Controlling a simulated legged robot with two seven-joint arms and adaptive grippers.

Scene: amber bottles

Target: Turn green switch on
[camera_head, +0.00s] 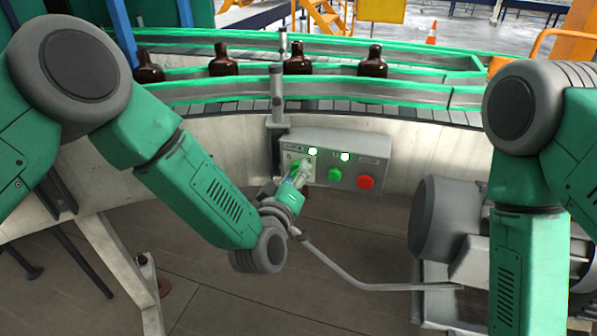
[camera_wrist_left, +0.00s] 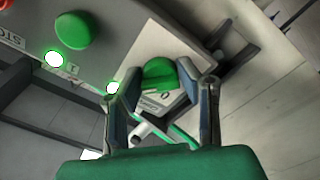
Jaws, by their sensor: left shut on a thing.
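The green switch (camera_wrist_left: 160,72) is a round green knob on the left part of a grey control box (camera_head: 376,148). In the head view my left gripper (camera_head: 303,170) is at the left end of the box and largely covers the switch. In the left wrist view, the fingers of my left gripper (camera_wrist_left: 166,88) stand on both sides of the switch, shut on it. How far the switch is turned is hard to tell. My right gripper is out of view.
The box also has a green button (camera_head: 335,174), a red button (camera_head: 365,182) and two lit white lamps (camera_head: 345,157). Several amber bottles (camera_head: 297,60) stand on the conveyor (camera_head: 420,113) behind. A grey motor (camera_head: 447,222) is at right, and a bent metal bar (camera_head: 340,273) runs below.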

